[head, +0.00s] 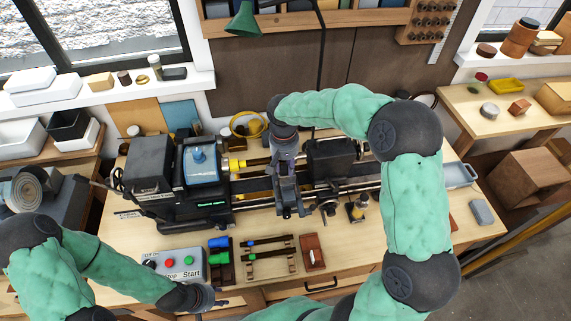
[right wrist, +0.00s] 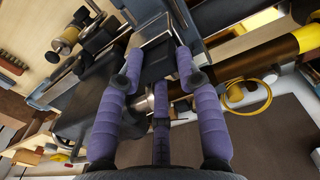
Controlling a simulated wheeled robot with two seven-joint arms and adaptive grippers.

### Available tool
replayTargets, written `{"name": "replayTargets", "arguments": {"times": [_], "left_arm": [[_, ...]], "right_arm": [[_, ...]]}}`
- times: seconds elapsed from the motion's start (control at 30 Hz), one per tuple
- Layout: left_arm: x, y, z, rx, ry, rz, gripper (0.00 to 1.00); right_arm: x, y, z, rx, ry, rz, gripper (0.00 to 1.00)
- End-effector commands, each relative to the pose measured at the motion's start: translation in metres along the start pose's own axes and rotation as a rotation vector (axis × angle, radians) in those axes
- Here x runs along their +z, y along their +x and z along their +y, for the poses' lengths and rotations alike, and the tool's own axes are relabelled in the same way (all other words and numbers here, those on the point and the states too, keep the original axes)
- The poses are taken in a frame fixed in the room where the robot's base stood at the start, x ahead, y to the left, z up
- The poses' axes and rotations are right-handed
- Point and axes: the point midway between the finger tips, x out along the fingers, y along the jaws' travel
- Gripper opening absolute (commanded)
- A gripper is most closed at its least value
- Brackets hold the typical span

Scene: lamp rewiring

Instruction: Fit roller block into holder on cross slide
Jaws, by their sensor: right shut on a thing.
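My right gripper (head: 290,205) points down over the middle of the lathe, at the cross slide area. In the right wrist view its purple-sleeved fingers (right wrist: 160,62) are shut on a dark block (right wrist: 156,68), which I take to be the roller block. In the head view the gripper mostly hides this block. The cross slide and holder lie under and beside the gripper; I cannot tell whether the block is seated in the holder or only above it. My left gripper (head: 205,298) is low at the front, near the control box; its jaws are too unclear to read.
The lathe headstock (head: 160,165) stands left, and a black block-like unit (head: 330,157) stands right of the gripper. A control box (head: 175,263), a rack of tools (head: 270,256) and a brown tray (head: 312,252) lie in front. A grey tray (head: 458,175) is at the right.

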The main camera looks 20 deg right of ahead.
Motion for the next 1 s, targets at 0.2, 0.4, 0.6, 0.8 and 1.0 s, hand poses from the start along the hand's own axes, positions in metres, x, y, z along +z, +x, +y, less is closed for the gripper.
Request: {"name": "replayTargets", "arguments": {"times": [0.2,0.4,0.6,0.8,1.0], "left_arm": [[0.0,0.002,-0.001,0.0,0.0,0.0,0.4],[0.0,0.002,-0.001,0.0,0.0,0.0,0.4],[0.0,0.002,-0.001,0.0,0.0,0.0,0.4],[0.0,0.002,-0.001,0.0,0.0,0.0,0.4],[0.0,0.002,-0.001,0.0,0.0,0.0,0.4]], "right_arm": [[0.0,0.003,0.0,0.0,0.0,0.001,0.0],[0.0,0.003,0.0,0.0,0.0,0.0,0.63],[0.0,0.004,0.0,0.0,0.0,-0.001,0.63],[-0.001,-0.005,0.0,0.0,-0.001,0.002,0.63],[-0.001,-0.039,-0.001,-0.002,0.001,0.005,0.63]]}}
